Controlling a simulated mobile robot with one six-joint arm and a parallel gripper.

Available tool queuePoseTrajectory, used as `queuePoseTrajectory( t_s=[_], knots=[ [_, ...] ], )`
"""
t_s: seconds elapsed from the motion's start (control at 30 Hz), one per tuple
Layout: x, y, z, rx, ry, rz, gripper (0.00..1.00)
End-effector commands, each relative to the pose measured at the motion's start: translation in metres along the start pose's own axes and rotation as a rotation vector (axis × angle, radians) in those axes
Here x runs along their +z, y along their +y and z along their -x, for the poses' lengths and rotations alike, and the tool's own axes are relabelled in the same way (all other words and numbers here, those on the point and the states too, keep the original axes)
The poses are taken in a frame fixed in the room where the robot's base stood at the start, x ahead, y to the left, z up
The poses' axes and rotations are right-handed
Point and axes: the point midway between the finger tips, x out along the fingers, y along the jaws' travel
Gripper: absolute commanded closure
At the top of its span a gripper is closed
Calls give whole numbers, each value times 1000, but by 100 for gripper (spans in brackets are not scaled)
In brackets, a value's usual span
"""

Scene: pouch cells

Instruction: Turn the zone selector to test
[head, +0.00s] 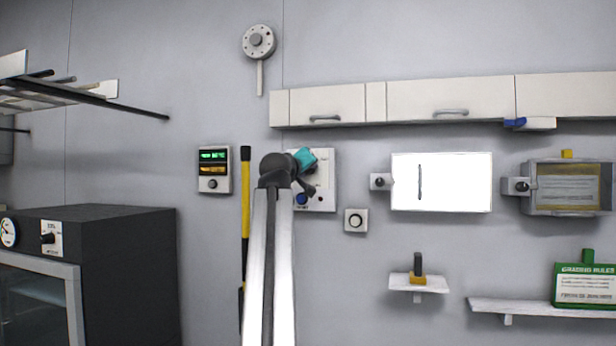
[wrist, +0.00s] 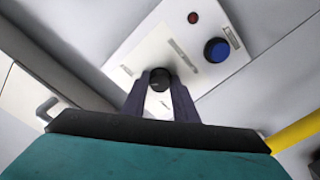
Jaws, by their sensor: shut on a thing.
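A white wall panel (head: 325,165) hangs behind my arm in the head view, partly covered by it. The wrist view shows this panel (wrist: 150,47) close up, with a round black knob (wrist: 159,76), which appears to be the zone selector. My gripper (wrist: 161,82) is at the panel with its two dark fingers shut on the knob, one on each side. In the head view the gripper (head: 308,184) is small and the knob is hidden behind it. The zone lettering is too blurred to read, so I cannot tell where the knob points.
A blue button (wrist: 216,50) and a red lamp (wrist: 193,17) sit on the same panel. A yellow pole (head: 246,195) stands left of the panel. A small box with a round control (head: 355,220) is at lower right. Cabinets (head: 328,104) hang above.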

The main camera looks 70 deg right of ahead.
Motion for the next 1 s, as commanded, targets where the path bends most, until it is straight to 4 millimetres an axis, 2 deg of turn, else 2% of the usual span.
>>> queuePoseTrajectory(
  t_s=[0.03, 0.63, 0.67, 0.73, 1.0],
  knots=[
    [5, -4, 0, -6, -9, -19, 96],
    [3, -4, 1, -7, -9, -69, 96],
    [3, -4, 1, -7, -9, -69, 69],
    [3, -4, 1, -6, -9, -68, 57],
    [1, -2, 1, -4, -5, -67, 55]
  ],
)
